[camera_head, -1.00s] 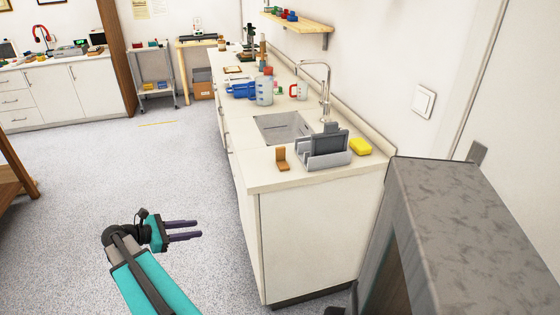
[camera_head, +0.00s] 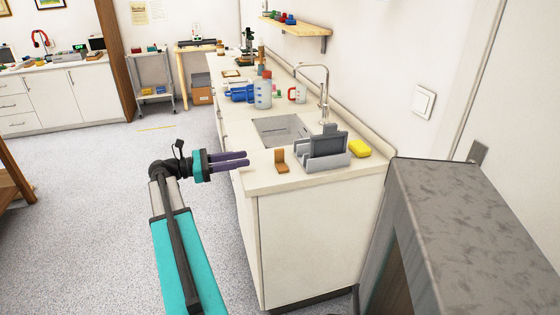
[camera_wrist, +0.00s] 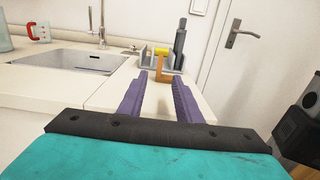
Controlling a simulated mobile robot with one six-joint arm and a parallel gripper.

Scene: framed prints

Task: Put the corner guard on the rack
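The corner guard (camera_head: 281,160) is a small orange-brown L-shaped piece standing near the front end of the counter. The grey rack (camera_head: 328,162) stands just right of it, with dark grey flat pieces upright in it. My gripper (camera_head: 247,158) is open and empty at the counter's left edge, left of the guard and apart from it. In the wrist view, the guard (camera_wrist: 162,68) shows ahead, between the two purple fingertips (camera_wrist: 160,78). The rack, behind it in that view, is partly hidden.
A yellow sponge (camera_head: 359,148) lies right of the rack. The sink (camera_head: 284,130) and tall tap (camera_head: 324,90) are behind. A blue jug and clear beaker (camera_head: 262,95) stand farther back. A grey mottled cabinet (camera_head: 450,210) fills the right foreground.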

